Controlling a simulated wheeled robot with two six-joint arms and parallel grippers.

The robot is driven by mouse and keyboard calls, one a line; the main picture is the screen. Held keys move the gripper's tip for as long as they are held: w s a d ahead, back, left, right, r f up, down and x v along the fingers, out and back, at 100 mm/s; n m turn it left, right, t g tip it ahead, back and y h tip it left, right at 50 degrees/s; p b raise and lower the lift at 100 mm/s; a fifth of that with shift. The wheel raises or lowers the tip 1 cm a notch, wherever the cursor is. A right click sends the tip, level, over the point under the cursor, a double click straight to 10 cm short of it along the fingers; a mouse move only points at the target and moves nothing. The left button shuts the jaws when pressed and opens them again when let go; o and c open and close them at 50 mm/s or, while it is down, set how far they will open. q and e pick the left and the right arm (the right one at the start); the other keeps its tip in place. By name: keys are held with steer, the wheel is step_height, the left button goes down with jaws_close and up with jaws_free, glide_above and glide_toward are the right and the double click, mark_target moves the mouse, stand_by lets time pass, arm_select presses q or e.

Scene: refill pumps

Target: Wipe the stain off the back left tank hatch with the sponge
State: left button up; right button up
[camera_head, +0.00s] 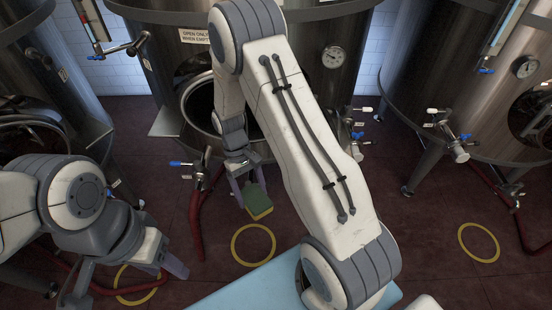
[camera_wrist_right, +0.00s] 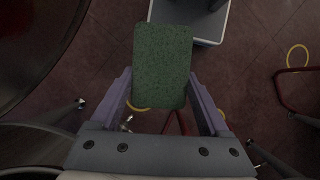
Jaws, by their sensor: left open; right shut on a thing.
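My right gripper (camera_head: 250,188) is shut on a green and yellow sponge (camera_head: 259,206), held in the air in front of the middle tank. In the right wrist view the sponge (camera_wrist_right: 162,66) shows its green face between the two fingers. The middle tank has a round hatch opening (camera_head: 199,116), partly hidden by my right arm. Another round hatch (camera_head: 30,141) shows on the tank at the left edge. I cannot tell which is the back left one, and no stain is discernible. My left gripper (camera_head: 128,282) is open and empty at the lower left, low in front of the tanks.
A third steel tank (camera_head: 450,90) stands at the right. Valves with blue handles (camera_head: 180,163) and red hoses (camera_head: 196,220) stick out near the tanks. A light blue tabletop (camera_head: 250,288) lies at the bottom. Yellow rings (camera_head: 478,259) mark the dark red floor.

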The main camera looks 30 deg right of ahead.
steer(key=s+d+f+n+g+h+b, duration=0.25)
steer(key=d+n, duration=0.25)
steer(key=n, duration=0.4)
steer(key=s+d+f+n+g+h+b, duration=0.15)
steer(key=d+n+b, duration=0.25)
steer(key=n, duration=0.5)
steer(key=w+d+n+t+h+b, duration=0.4)
steer(key=d+n+t+h, duration=0.3)
steer(key=d+n+h, duration=0.3)
steer(key=shift+w+r+n+h+b, duration=0.35)
steer(key=shift+w+n+h, duration=0.45)
steer(key=shift+n+h, duration=1.5)
steer(key=shift+s+d, duration=0.5)
steer(key=shift+d, duration=0.4)
steer(key=shift+p, duration=0.3)
